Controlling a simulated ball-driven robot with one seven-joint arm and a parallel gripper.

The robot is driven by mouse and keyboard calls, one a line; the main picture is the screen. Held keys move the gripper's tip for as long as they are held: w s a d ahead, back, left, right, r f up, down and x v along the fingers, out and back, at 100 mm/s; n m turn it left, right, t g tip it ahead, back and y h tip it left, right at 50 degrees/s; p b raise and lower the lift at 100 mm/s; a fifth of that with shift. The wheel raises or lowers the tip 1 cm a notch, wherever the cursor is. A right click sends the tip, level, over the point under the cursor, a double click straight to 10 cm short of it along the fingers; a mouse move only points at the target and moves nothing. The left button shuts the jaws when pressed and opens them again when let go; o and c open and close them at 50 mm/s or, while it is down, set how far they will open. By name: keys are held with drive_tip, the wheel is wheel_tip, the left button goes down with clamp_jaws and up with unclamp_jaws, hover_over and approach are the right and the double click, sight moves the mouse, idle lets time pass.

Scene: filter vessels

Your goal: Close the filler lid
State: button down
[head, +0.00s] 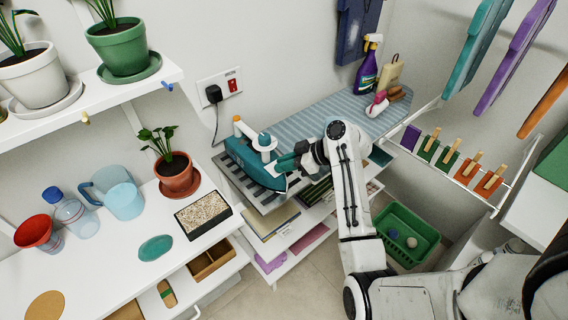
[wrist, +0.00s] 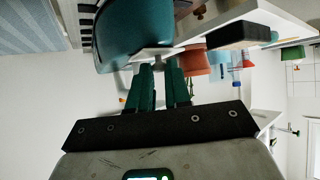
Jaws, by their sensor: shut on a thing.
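A teal iron (head: 246,164) with white and orange parts on top rests on a striped grey rack at the end of the ironing board. My gripper (head: 282,164) reaches it from the right, at its side. In the wrist view the iron's rounded teal body (wrist: 132,34) fills the top, just beyond my dark green fingertips (wrist: 160,66). The fingers are shut on a small pale grey part (wrist: 152,53) at the iron's edge, which looks like the filler lid. Its hinge and how far it is open cannot be made out.
The blue striped ironing board (head: 315,112) lies behind, with a purple spray bottle (head: 366,73) at its far end. A white shelf at left bears a potted plant (head: 176,177) and a gravel tray (head: 203,213). A green basket (head: 407,235) stands on the floor below my arm.

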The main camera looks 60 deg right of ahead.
drive_tip(key=shift+f, duration=0.15)
drive_tip(key=c, duration=1.1)
unclamp_jaws()
drive_tip(key=shift+o, duration=0.2)
drive_tip(key=b+v, duration=0.2)
drive_tip(key=v, duration=0.9)
drive_tip(key=shift+w+d, duration=0.1)
